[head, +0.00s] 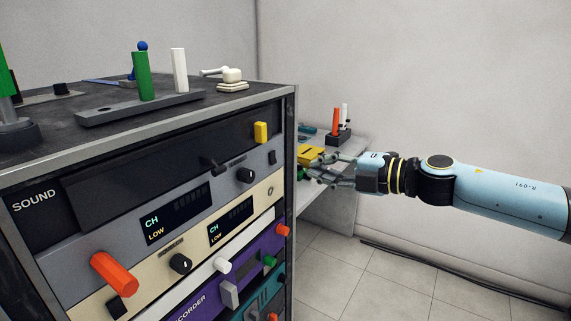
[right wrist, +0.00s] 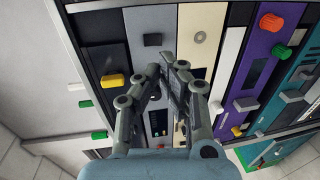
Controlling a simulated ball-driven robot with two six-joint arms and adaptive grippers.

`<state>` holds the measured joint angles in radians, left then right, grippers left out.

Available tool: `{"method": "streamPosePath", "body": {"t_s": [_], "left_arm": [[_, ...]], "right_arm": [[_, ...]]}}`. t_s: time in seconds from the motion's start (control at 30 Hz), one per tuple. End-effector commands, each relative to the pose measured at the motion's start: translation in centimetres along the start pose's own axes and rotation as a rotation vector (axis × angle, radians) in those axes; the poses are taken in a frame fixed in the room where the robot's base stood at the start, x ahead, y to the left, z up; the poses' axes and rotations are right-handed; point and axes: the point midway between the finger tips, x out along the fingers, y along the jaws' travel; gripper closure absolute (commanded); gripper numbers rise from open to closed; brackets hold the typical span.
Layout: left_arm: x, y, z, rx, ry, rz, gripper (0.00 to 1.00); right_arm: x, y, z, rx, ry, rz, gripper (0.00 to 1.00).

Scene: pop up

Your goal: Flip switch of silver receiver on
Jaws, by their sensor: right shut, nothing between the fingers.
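The silver receiver (head: 100,257) is the grey panel near the top of the rack, with a dark CH/LOW display, also seen in the right wrist view (right wrist: 146,20). A small dark switch (head: 272,157) sits at its right end, above and right of a black knob; it shows in the wrist view (right wrist: 152,39). I cannot tell its position. My right gripper (head: 306,172) is shut and empty, to the right of the rack front. In the wrist view its fingertips (right wrist: 167,70) appear close to the switch, below it in the picture, with a gap between. My left gripper is not in view.
A cream unit (head: 80,308) and a purple recorder (head: 185,286) with protruding knobs lie below the receiver. A yellow knob (head: 261,132) sticks out above it. A side table (head: 345,160) stands behind my right gripper. Open tiled floor (head: 400,280) lies at right.

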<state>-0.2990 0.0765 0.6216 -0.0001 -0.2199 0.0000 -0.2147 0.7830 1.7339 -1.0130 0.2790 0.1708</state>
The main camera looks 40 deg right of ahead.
Motion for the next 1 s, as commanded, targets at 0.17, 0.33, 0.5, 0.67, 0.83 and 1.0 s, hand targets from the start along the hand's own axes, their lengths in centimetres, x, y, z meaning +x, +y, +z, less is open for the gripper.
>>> {"method": "streamPosePath", "body": {"t_s": [0.17,0.33,0.5,0.67,0.83,1.0], "left_arm": [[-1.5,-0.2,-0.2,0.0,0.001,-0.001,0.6],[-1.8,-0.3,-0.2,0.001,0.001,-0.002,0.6],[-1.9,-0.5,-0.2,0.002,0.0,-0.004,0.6],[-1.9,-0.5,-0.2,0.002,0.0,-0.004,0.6],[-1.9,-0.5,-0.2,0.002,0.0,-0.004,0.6],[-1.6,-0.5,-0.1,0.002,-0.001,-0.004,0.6]], "right_arm": [[3.6,0.5,0.1,0.006,-0.003,0.008,1.0],[6.7,0.2,0.0,0.004,-0.001,0.005,1.0],[8.4,0.1,0.0,0.0,0.0,0.002,1.0],[8.9,0.0,0.0,0.0,0.0,0.0,1.0],[8.9,0.0,0.0,-0.001,0.001,0.0,1.0],[9.0,-0.1,0.0,-0.001,0.001,0.004,1.0]]}}
